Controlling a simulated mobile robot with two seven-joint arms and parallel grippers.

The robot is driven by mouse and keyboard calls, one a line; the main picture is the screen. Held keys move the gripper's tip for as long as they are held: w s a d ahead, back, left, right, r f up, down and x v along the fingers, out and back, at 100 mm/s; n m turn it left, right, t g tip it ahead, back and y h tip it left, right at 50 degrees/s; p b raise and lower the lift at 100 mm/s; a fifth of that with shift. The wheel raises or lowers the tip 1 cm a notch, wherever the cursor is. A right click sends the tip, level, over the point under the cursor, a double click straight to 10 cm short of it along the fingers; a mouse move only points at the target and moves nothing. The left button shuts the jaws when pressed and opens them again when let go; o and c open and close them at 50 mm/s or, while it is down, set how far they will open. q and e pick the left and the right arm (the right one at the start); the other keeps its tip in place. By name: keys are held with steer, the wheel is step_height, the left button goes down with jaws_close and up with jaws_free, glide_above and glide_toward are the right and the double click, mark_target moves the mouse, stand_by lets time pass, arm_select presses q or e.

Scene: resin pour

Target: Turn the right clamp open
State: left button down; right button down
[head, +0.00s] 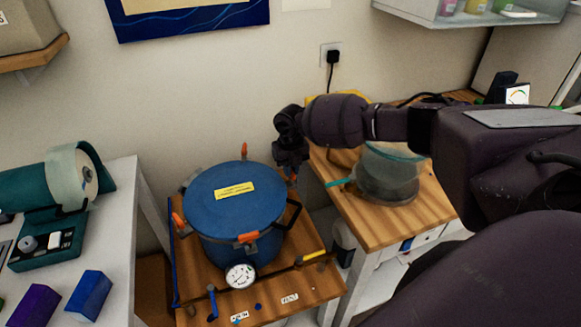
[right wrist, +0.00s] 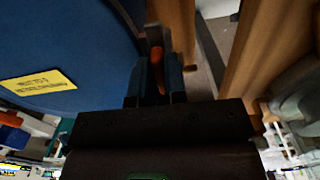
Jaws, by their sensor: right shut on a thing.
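The blue pot (head: 234,197) with a yellow label on its lid stands on a wooden board. Orange-tipped clamps sit around its rim: one at the back (head: 244,150), one at the left (head: 178,221) and one at the front (head: 248,238). The right clamp (head: 293,178) is mostly hidden by my right gripper (head: 291,168), which reaches down at the pot's right rim. In the right wrist view, the orange handle of the right clamp (right wrist: 156,58) lies between my fingers (right wrist: 156,80), which are shut on it. My left gripper is in neither view.
A pressure gauge (head: 240,276) and a yellow-handled valve (head: 313,256) are at the pot's front. A glass vessel (head: 390,172) stands on the wooden-topped cabinet (head: 423,213) to the right, below my arm. A white table (head: 124,221) with a teal machine is at the left.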

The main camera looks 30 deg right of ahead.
stand_by(0.4)
steer(key=c, duration=1.2)
jaws_free()
steer(key=shift+o, duration=0.2)
step_height(320, 180, up, 11)
steer(key=shift+f, duration=0.1)
